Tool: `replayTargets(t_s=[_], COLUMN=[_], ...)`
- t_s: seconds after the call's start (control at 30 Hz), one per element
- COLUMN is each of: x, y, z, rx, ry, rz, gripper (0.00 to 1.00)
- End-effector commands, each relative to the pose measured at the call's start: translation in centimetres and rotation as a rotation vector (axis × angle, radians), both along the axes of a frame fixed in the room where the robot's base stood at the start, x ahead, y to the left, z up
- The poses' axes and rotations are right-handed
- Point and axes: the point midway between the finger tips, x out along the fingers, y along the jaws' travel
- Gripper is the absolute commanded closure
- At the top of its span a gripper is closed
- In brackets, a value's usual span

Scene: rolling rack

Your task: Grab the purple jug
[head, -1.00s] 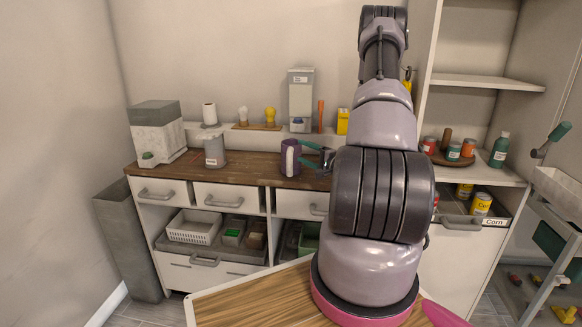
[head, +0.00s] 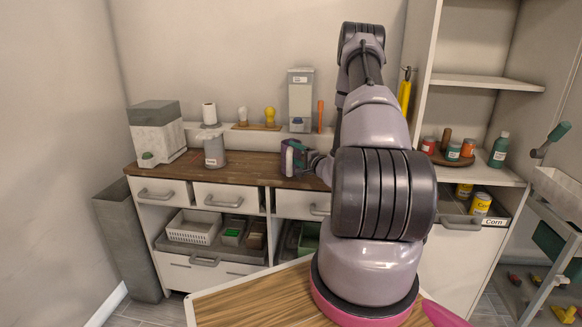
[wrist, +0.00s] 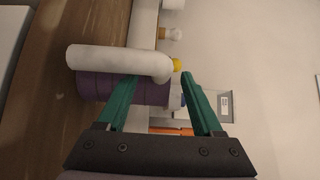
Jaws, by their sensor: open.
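My gripper's green fingers (wrist: 160,78) are apart. The left finger overlaps the jug near the handle, and the right finger is clear of it. I cannot tell whether the left finger touches the jug or lies in the handle gap.
A grey canister (head: 214,150) stands left of the jug. A shelf unit (head: 485,82) with cans and a bottle stands at right.

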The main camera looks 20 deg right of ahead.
Motion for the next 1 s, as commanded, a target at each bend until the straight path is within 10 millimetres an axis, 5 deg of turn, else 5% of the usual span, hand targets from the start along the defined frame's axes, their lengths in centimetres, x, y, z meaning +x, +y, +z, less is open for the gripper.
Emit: replayTargets(t_s=[0.27,0.47,1.0], x=[0.47,0.46,0.41], y=[0.1,0.09,0.1], z=[-0.02,-0.01,-0.07], rx=[0.001,0.001,0.001], ry=[0.001,0.001,0.002], rz=[0.0,0.0,0.0], gripper=[0.32,1.0,1.0])
